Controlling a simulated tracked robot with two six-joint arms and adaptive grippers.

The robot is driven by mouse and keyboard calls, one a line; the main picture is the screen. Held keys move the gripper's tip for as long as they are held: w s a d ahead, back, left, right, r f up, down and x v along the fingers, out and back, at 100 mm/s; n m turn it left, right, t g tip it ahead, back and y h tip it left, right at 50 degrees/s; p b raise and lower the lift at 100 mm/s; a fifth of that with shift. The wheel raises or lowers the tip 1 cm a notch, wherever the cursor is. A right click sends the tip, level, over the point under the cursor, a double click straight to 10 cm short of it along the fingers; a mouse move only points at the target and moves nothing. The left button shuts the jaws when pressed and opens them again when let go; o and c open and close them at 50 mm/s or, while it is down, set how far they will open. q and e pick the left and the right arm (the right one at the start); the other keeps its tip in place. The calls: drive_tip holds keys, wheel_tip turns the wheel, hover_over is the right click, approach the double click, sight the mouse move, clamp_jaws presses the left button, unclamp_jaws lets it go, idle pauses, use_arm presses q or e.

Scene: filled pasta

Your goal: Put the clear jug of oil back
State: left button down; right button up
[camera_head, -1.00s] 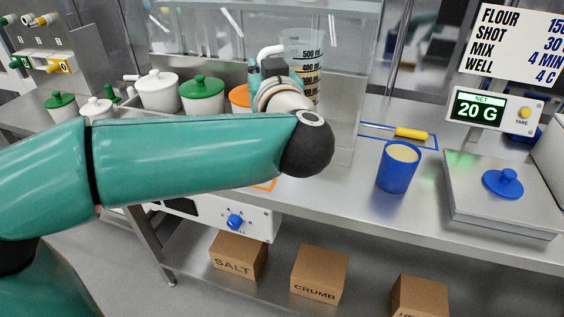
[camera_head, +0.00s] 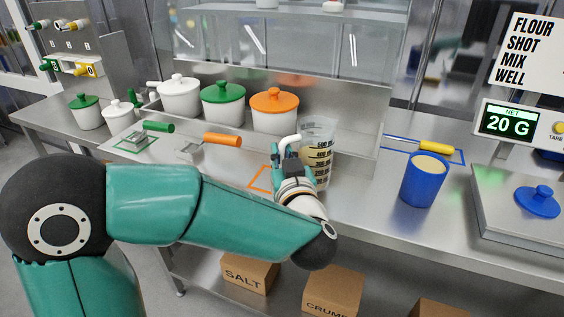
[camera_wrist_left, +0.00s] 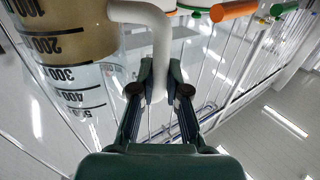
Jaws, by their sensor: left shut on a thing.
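The clear jug (camera_head: 319,150), with black graduation marks and pale yellowish oil low inside, is upright near the middle of the counter. My left gripper (camera_head: 288,150) is shut on its white handle (camera_head: 290,140). The left wrist view shows the jug (camera_wrist_left: 70,70) beside the fingers and the handle (camera_wrist_left: 161,45) between them (camera_wrist_left: 160,90). An orange outline (camera_head: 258,184) on the counter lies just left of the jug, partly hidden by my arm. I cannot tell whether the jug's base touches the counter. My right gripper is not in view.
Behind stand white pots with white, green (camera_head: 223,104) and orange (camera_head: 274,110) lids. Green and orange-handled scoops (camera_head: 222,140) lie at left. A blue cup (camera_head: 425,180), a yellow-handled tool (camera_head: 436,147) and a scale (camera_head: 520,215) are at right.

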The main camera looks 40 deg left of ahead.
use_arm(q)
drive_tip(key=shift+f, duration=0.65)
drive_tip(key=shift+f, duration=0.2)
drive_tip(key=c, duration=1.2)
unclamp_jaws()
drive_tip(key=shift+r, duration=0.1)
drive_tip(key=shift+d, duration=0.1)
drive_tip(key=v, duration=1.2)
drive_tip(key=shift+s, duration=0.1)
drive_tip(key=shift+a, duration=0.2)
